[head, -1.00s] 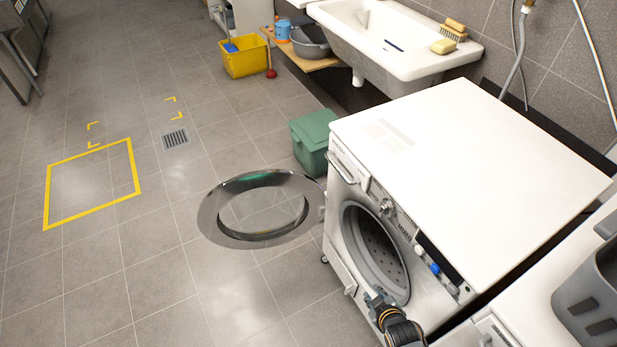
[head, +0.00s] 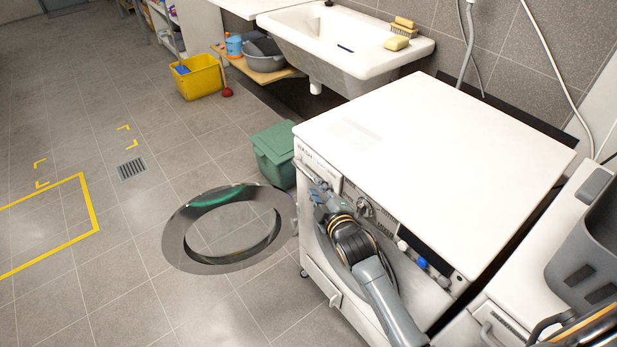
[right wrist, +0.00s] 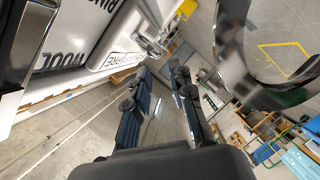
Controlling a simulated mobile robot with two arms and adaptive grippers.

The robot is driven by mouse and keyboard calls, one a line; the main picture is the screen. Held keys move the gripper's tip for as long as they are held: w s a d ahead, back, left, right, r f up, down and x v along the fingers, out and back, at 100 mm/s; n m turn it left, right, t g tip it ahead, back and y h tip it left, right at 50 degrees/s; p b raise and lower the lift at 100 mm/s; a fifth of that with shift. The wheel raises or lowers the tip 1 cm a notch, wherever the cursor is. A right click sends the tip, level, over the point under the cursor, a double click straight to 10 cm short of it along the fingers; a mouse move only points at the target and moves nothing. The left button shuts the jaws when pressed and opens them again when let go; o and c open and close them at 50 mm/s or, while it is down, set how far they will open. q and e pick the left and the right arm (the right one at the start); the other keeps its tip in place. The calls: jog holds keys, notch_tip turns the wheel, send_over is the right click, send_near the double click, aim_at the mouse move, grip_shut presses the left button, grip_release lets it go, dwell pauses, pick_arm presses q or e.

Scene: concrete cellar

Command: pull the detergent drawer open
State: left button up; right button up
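The white washing machine (head: 430,140) stands at the right in the head view, its round door swung open. The detergent drawer (head: 306,158) is at the upper left of its front and looks closed; my right arm partly covers the area below it. My right gripper (head: 318,192) is in front of the panel, just below and beside the drawer. In the right wrist view the two fingers (right wrist: 160,75) are apart with nothing between them. The machine's lettered front and a silver handle (right wrist: 150,44) lie just beyond and left of the fingertips.
The open round door (head: 183,236) sticks out left of the machine. A green bin (head: 275,150) stands behind it. Knobs line the panel right of my arm. A grey basket (head: 590,255) sits at the right.

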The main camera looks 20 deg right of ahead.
aim_at(310, 178)
jog(key=x, duration=0.7)
jog(key=shift+w+f, duration=0.1)
grip_shut()
